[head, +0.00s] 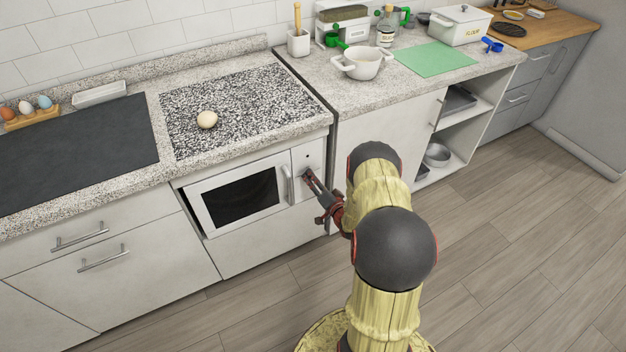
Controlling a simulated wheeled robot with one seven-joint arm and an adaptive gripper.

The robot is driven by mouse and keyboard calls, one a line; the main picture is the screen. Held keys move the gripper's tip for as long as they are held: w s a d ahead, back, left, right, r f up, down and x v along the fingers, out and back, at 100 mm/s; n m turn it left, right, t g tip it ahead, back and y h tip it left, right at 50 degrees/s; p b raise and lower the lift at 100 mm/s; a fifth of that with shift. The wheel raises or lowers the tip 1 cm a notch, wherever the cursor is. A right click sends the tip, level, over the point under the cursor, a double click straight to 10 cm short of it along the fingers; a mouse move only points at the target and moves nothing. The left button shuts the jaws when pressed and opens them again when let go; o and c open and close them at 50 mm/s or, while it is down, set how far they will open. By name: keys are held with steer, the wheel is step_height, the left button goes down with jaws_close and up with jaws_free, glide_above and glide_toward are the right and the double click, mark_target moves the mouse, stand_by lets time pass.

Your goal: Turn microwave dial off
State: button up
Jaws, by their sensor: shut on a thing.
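The white microwave (236,196) with a dark window is built into the cabinet front below the speckled counter. Its vertical handle (287,186) is on the right side of its door, and the door looks shut. A control panel (309,157) is to the right of the door. My gripper (308,174) reaches this panel from the right, with its fingertips at the dial. The gripper is shut on the dial, which the fingers mostly hide. The dial's setting cannot be made out.
A round pale object (207,120) lies on the speckled panel above the microwave. A white pot (361,63) and a green mat (434,57) are on the right counter. Open shelves (462,128) are below it. The wooden floor (500,260) is clear at the right.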

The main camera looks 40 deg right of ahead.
steer(key=shift+f+n, duration=0.15)
steer(key=shift+n, duration=0.35)
steer(key=o, duration=1.2)
steer(key=shift+c, duration=0.2)
steer(key=v, duration=1.2)
